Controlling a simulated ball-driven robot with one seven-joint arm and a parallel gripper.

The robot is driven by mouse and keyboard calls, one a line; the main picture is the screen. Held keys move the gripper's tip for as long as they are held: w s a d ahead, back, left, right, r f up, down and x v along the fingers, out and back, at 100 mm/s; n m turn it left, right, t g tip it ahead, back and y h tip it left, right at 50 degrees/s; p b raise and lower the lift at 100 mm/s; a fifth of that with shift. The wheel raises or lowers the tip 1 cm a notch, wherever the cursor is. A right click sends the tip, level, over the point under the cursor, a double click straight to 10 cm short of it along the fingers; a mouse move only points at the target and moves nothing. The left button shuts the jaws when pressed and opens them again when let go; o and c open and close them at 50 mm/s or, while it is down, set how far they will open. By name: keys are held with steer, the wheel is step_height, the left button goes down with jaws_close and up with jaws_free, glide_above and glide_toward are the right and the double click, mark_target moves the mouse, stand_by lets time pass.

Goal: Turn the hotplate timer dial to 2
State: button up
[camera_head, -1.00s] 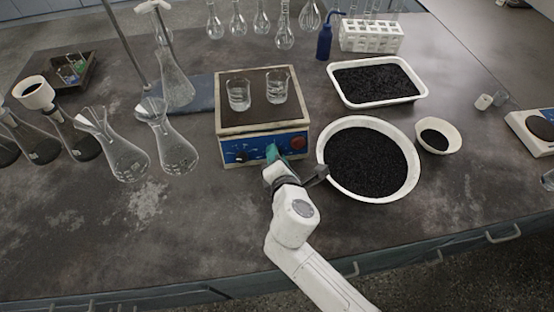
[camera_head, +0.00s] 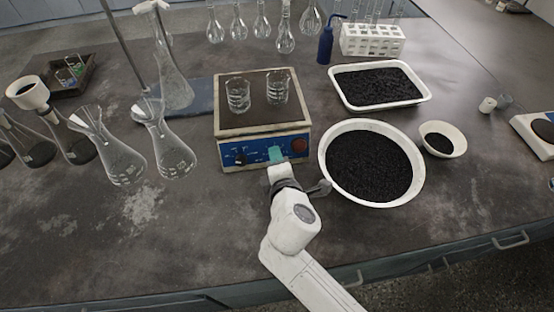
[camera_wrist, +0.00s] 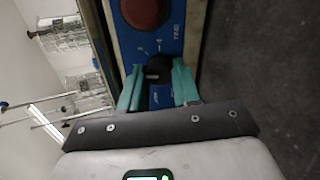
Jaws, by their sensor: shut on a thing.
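The hotplate (camera_head: 222,121) stands on the bench in the head view, with a blue front panel (camera_head: 258,150). In the wrist view the timer dial (camera_wrist: 158,68) is a black knob below printed scale marks and a "TIME" label on the blue panel (camera_wrist: 168,40). My gripper (camera_wrist: 158,80) has its teal fingers on either side of the dial and is shut on it. In the head view my gripper (camera_head: 276,156) is at the panel's middle and hides the dial. The dial's exact setting is too small to read.
A red knob (camera_head: 299,145) is right of the dial, and a black knob (camera_head: 240,158) is left. Two glass beakers (camera_head: 238,96) stand on the hotplate. A white bowl of black grains (camera_head: 417,181) is close to my wrist's right. Flasks (camera_head: 176,152) stand left.

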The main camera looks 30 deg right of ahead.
steer(key=o, duration=1.1)
steer(key=shift+c, duration=0.2)
steer(key=shift+s, duration=0.15)
steer(key=v, duration=1)
steer(key=shift+s+a, duration=0.15)
steer(key=shift+s, duration=0.1)
